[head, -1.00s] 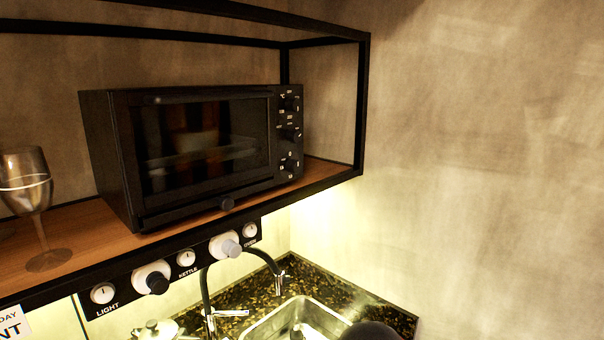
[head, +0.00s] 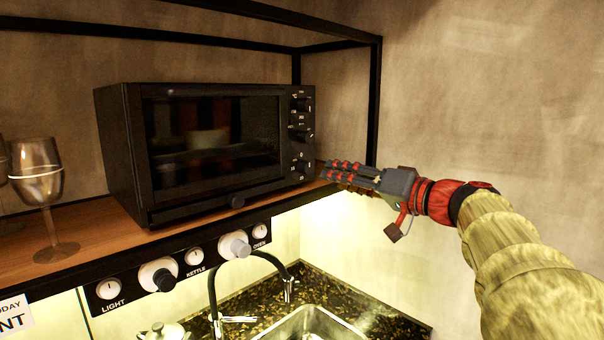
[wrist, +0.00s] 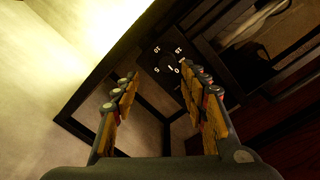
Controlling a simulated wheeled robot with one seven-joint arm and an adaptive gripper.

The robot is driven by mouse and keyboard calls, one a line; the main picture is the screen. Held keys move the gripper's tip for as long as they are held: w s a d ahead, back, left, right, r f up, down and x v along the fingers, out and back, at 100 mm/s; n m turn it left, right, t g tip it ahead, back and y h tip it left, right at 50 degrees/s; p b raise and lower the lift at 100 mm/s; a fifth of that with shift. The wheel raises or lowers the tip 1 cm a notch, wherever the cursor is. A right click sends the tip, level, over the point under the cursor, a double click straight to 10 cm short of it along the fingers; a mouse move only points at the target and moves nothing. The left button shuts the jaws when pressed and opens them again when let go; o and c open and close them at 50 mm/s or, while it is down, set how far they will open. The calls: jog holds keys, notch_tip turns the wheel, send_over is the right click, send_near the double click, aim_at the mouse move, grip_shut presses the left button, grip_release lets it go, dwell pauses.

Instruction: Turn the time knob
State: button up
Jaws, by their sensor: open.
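The black toaster oven (head: 165,215) stands on the wooden shelf, with a column of three knobs on the right of its front. The lowest knob (head: 302,167) appears to be the time knob; the small print is hard to read in the head view. In the wrist view a knob (wrist: 170,63) ringed by white numbers shows just beyond and between my fingertips. My gripper (head: 335,171) is open and empty, right of the lowest knob and pointing left at it. It also shows in the wrist view (wrist: 160,80), apart from the knob.
A black frame post (head: 373,105) rises at the shelf's right end, close to my gripper. Wine glasses (head: 38,185) stand at the left. Below are a panel of plugs and switches (head: 195,257), a tap (head: 213,295) and a sink (head: 310,320). The right wall side is free.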

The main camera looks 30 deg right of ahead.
aim_at(310, 168)
jog(key=shift+n, duration=0.8)
jog(key=shift+a+r+x, duration=0.1)
jog(key=shift+r+x, duration=0.05)
jog(key=shift+x, duration=1.15)
jog(key=shift+a+r+x, duration=0.1)
jog(key=shift+r+x, duration=0.1)
jog(key=shift+x, duration=1.1)
jog(key=shift+a+r+x, duration=0.1)
jog(key=shift+r+x, duration=0.05)
jog(key=shift+x, duration=1.15)
jog(key=shift+c, duration=0.2)
grip_shut()
